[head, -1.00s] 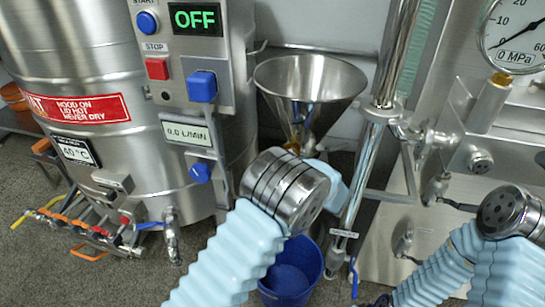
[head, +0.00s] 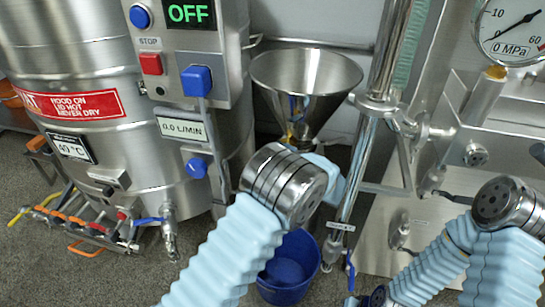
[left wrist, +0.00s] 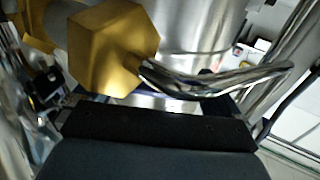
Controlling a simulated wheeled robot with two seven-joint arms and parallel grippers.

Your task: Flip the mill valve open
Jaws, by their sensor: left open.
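The mill's steel hopper (head: 305,82) stands in the middle of the head view, with a brass-coloured fitting (head: 291,142) just visible under it. The left wrist view shows a brass hexagonal valve body (left wrist: 112,48) with a bent chrome lever (left wrist: 215,82) running to the right. My left gripper (left wrist: 155,122) is open, close to the lever; the lever crosses in front of its dark body, and I cannot tell whether they touch. In the head view my left wrist hides this gripper and much of the valve.
A blue bucket (head: 287,268) stands on the floor below the hopper. A steel tank (head: 75,75) with a control box (head: 222,88) showing OFF is at left. A slanted steel pipe (head: 360,175) and a panel with a gauge (head: 510,28) are at right.

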